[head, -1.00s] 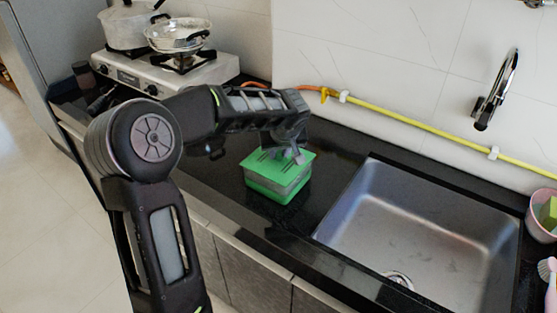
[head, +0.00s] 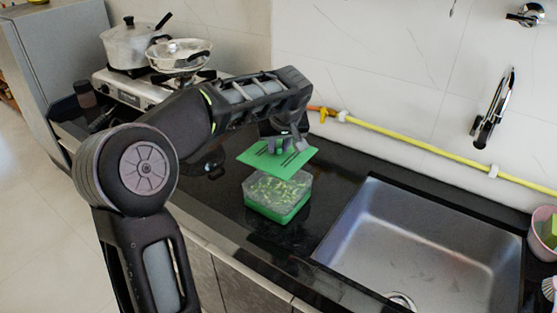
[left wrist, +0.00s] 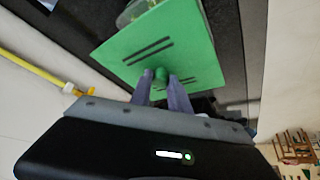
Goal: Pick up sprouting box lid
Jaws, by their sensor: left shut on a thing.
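The green sprouting box lid (head: 262,159) is in the air above its box in the head view. It is a flat square with dark slots and a small green knob, which shows in the left wrist view (left wrist: 161,74). My left gripper (head: 284,145) is shut on the lid, its fingers on either side of the knob. The sprouting box (head: 277,195) stands open on the black counter below the lid, with clear walls, a green lower part and pale sprouts inside. My right gripper is not in view.
A steel sink (head: 425,230) lies right of the box. A yellow hose (head: 420,147) runs along the wall behind. A stove (head: 140,90) with a pot (head: 130,45) and a pan (head: 179,54) stands at the back left. The counter around the box is clear.

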